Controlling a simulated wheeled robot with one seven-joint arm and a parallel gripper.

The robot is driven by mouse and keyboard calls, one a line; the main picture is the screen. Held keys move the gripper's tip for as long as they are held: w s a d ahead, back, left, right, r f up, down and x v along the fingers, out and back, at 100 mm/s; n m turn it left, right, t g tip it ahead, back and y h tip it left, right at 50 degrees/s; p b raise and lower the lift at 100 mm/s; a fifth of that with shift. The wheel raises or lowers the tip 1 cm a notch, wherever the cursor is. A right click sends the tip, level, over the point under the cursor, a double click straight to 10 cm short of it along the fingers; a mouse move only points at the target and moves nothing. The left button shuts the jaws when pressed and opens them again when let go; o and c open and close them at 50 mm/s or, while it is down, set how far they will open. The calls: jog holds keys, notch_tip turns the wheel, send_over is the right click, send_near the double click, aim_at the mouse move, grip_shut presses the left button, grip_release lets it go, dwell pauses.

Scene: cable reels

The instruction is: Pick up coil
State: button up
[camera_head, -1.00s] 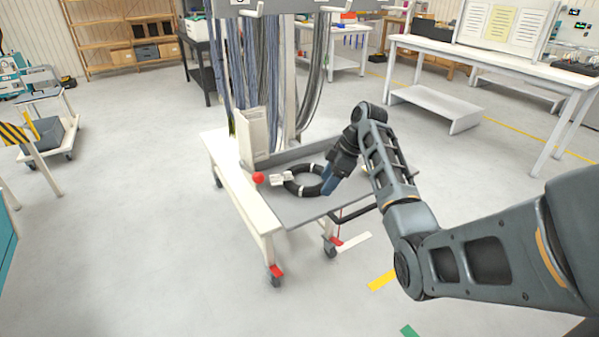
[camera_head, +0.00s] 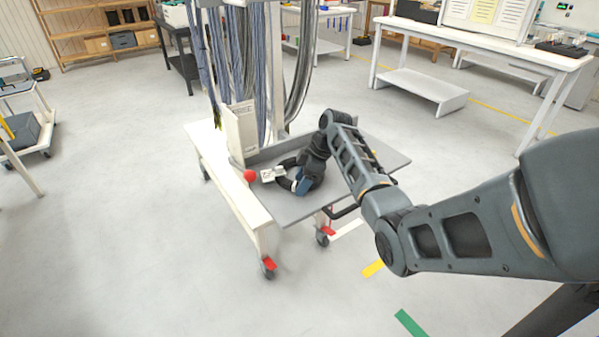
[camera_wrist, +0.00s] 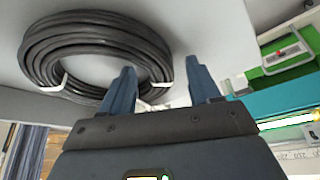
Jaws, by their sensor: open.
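The coil (camera_head: 285,184) is a black ring of cable on the grey tray (camera_head: 293,210) of the cart. It is partly hidden behind my gripper (camera_head: 302,187) in the head view. A white tag (camera_head: 272,174) shows at its left side. In the wrist view the coil (camera_wrist: 60,50) fills the upper left, bound with white ties. My gripper (camera_wrist: 160,66) is open there, its left finger over the coil's inside and its right finger outside the right part of the ring. I cannot tell whether the fingers touch the cable.
A beige upright box (camera_head: 240,131) and hanging cables (camera_head: 243,60) stand behind the coil. A white workbench (camera_head: 470,48) is at the right.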

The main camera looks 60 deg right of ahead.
jog(key=shift+w+f, duration=0.1)
jog(key=shift+f, duration=0.05)
grip_shut()
dwell(0.5)
